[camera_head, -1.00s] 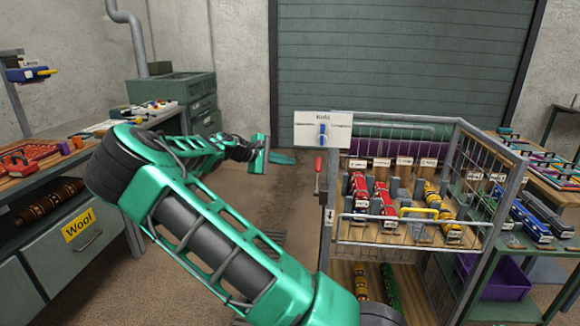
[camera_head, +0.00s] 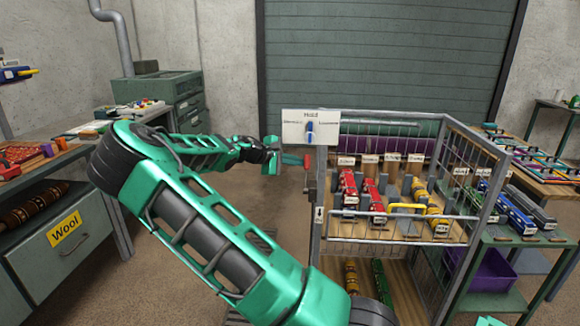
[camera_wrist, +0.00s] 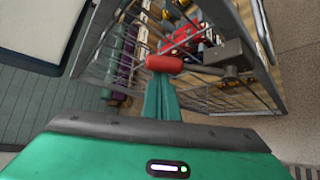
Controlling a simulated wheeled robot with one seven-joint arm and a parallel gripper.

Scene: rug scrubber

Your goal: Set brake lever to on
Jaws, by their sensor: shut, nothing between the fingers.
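The brake lever (camera_head: 307,161) has a red handle and is mounted at the left front post of the wire cage.
The wire cage (camera_head: 395,238) holds red and yellow items on a wooden shelf. A white sign with a blue knob (camera_head: 310,130) stands above its left end. A workbench (camera_head: 55,235) is at left; a table with blue items (camera_head: 520,212) is at right.

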